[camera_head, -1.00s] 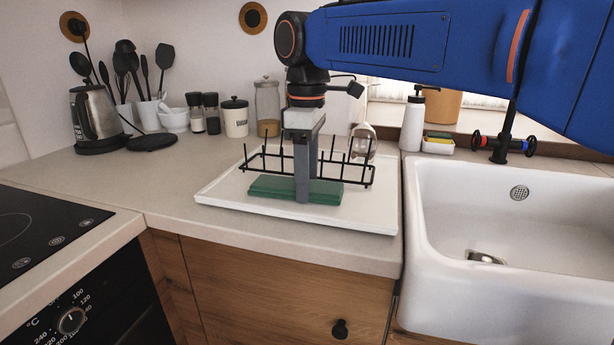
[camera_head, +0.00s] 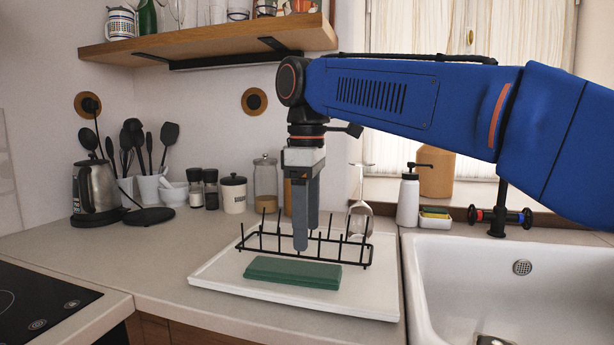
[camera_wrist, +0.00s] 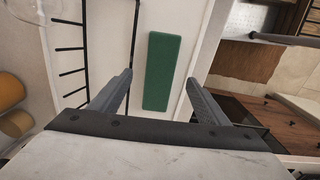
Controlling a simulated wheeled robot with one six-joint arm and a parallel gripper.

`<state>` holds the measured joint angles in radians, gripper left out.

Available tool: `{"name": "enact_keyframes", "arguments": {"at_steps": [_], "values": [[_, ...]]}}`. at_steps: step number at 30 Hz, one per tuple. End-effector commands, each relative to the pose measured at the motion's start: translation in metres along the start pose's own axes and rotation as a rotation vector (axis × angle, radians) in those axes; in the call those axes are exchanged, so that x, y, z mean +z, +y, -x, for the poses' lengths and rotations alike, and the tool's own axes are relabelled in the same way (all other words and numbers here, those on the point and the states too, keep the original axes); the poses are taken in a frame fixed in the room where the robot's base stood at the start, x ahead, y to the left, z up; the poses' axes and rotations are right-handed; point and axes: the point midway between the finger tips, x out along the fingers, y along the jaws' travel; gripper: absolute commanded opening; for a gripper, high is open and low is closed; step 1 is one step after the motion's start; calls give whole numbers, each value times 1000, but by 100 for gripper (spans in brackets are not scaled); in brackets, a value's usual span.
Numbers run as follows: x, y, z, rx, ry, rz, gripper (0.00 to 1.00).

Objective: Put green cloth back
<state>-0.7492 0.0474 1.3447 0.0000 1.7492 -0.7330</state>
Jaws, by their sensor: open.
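The green cloth (camera_head: 293,272) is a flat folded block. It lies on the front part of a white tray (camera_head: 226,278), in front of the black wire rack (camera_head: 352,262). In the wrist view the cloth (camera_wrist: 162,71) lies beyond and between my two fingers, with nothing gripped. My gripper (camera_head: 301,246) points down above the tray, just behind the cloth as seen from the head camera. In the wrist view my gripper (camera_wrist: 160,88) has its fingers wide apart and empty. In the head view one finger largely hides the other.
A wine glass (camera_head: 360,215) stands at the back right by the rack. The sink (camera_head: 470,270) is to the right, with a soap dispenser (camera_head: 409,198) and sponge dish (camera_head: 435,217) behind. A wooden shelf (camera_head: 205,44) hangs above. Counter left of the tray is clear.

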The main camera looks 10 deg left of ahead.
Motion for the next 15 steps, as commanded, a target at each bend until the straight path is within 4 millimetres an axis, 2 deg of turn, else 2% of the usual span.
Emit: {"name": "enact_keyframes", "arguments": {"at_steps": [9, 15], "values": [[-1, 1, 62, 2, 2, 0, 69], [0, 1, 86, 1, 1, 0, 69]]}}
